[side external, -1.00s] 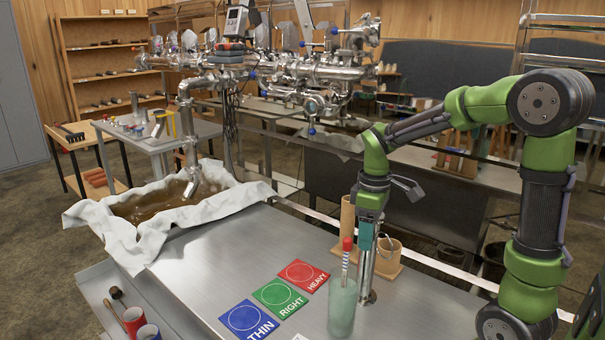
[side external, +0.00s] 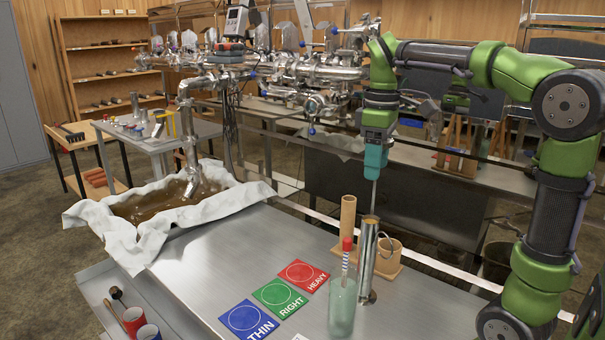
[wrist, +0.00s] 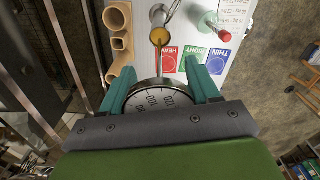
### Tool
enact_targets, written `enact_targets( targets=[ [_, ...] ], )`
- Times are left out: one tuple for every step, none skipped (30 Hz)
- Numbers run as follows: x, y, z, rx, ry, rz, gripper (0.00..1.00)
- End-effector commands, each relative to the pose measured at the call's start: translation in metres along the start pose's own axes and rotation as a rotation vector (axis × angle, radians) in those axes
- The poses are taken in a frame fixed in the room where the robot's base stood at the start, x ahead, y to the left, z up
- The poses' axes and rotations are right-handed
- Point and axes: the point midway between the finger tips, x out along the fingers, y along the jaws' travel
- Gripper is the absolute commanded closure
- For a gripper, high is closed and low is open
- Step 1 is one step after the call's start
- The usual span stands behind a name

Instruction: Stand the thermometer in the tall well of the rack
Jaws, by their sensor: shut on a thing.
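The thermometer has a round white dial (wrist: 158,96) and a thin metal stem (side external: 374,194). My gripper (side external: 376,160) is shut on its dial end; in the wrist view the teal fingers (wrist: 158,88) sit on either side of the dial. The stem hangs about upright, its lower end at the mouth of a tall metal cup (side external: 367,262) of amber liquid; whether the tip is still inside, I cannot tell. The wooden rack (side external: 388,270) stands behind the cup, with a tall tube-like well (side external: 348,216) at its left and a shorter well (side external: 389,248) at its right.
A glass jar (side external: 342,310) with a red-topped stick stands close in front of the cup. Blue, green and red cards (side external: 273,294) lie to the left. A cloth-lined pan (side external: 130,225) is farther left. The metal table between pan and rack is clear.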

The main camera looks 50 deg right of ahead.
Motion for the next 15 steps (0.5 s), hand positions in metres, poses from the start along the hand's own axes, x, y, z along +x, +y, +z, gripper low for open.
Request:
enact_targets(
  targets=[
    [-0.006,0.001,0.000,0.001,0.001,0.001,0.62],
    [-0.008,0.000,0.000,0.000,0.001,0.001,0.62],
    [-0.012,0.000,0.000,0.000,0.001,0.000,0.62],
    [-0.015,0.000,0.000,0.001,0.001,0.001,0.62],
    [-0.018,0.000,0.000,0.001,0.001,0.001,0.62],
    [-0.021,0.000,0.000,0.000,0.001,0.000,0.62],
    [-0.023,0.000,0.000,0.000,0.001,0.000,0.62],
    [-0.025,0.000,0.000,0.001,0.001,0.001,0.62],
    [-0.026,0.000,0.000,0.001,0.000,0.000,0.62],
    [-0.027,0.000,0.000,0.002,-0.001,0.000,0.62],
    [-0.027,0.000,0.000,0.001,-0.001,-0.001,0.62],
    [-0.027,0.000,0.000,0.001,-0.001,-0.001,0.62],
    [-0.027,0.000,0.000,0.001,-0.001,-0.001,0.62],
    [-0.027,0.000,0.000,0.001,-0.001,-0.001,0.62],
    [-0.027,0.000,0.000,0.001,-0.001,-0.001,0.62]
  ],
)
